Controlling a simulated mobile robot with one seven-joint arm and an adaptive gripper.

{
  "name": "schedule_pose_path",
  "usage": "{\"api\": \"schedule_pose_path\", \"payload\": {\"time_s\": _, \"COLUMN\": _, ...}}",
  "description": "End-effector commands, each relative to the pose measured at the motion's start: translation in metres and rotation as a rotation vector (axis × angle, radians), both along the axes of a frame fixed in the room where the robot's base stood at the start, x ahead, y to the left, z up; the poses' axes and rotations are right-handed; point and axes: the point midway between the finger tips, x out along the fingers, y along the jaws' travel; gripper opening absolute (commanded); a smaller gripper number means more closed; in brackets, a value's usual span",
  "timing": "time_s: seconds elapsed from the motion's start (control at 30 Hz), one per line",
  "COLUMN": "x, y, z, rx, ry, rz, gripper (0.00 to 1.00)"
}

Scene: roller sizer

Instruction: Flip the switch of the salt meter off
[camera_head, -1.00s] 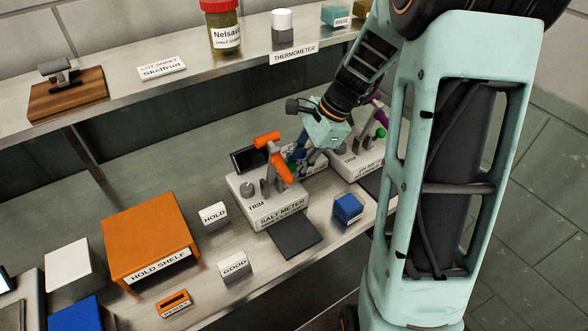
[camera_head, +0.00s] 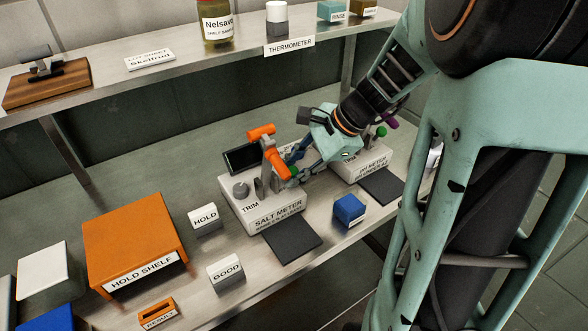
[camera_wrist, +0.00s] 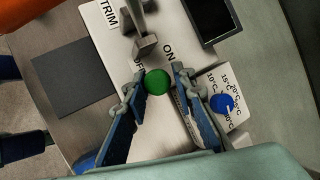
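The salt meter (camera_head: 285,217) is a pale box with a dark screen, a grey TRIM knob and an orange-handled lever on a grey post. Its switch has a green ball tip (camera_wrist: 157,82), seen in the wrist view just below the ON and OFF labels. The OFF label is partly hidden, and I cannot tell which way the switch is set. My gripper (camera_wrist: 160,88) is open, with one finger on each side of the green ball and gaps visible. In the head view my gripper (camera_head: 294,168) is at the meter's right side, behind the orange handle.
A blue temperature dial (camera_wrist: 222,103) sits close beside the right finger. The pH meter (camera_head: 362,165) stands right of the salt meter. A dark pad (camera_head: 291,240) and a blue block (camera_head: 349,209) are in front. The orange hold shelf (camera_head: 135,225) is at left.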

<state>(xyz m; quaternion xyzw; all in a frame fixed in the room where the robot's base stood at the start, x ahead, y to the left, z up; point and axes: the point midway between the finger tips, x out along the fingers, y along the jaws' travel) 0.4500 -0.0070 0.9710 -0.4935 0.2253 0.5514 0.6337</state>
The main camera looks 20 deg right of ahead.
Motion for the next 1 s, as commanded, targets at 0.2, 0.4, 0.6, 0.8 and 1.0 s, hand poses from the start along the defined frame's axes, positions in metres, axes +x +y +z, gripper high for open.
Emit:
{"api": "schedule_pose_path", "payload": {"time_s": 0.2, "x": 0.001, "y": 0.000, "z": 0.001, "rx": 0.000, "ry": -0.002, "rz": -0.001, "gripper": 0.38}}
{"api": "schedule_pose_path", "payload": {"time_s": 0.4, "x": 0.001, "y": -0.001, "z": 0.001, "rx": 0.000, "ry": -0.002, "rz": -0.001, "gripper": 0.38}}
{"api": "schedule_pose_path", "payload": {"time_s": 0.6, "x": 0.001, "y": -0.001, "z": 0.002, "rx": -0.003, "ry": 0.002, "rz": -0.002, "gripper": 0.38}}
{"api": "schedule_pose_path", "payload": {"time_s": 0.8, "x": 0.003, "y": 0.001, "z": 0.007, "rx": -0.016, "ry": 0.048, "rz": 0.002, "gripper": 0.38}}
{"api": "schedule_pose_path", "payload": {"time_s": 1.0, "x": 0.007, "y": 0.003, "z": 0.010, "rx": -0.042, "ry": 0.131, "rz": 0.003, "gripper": 0.38}}
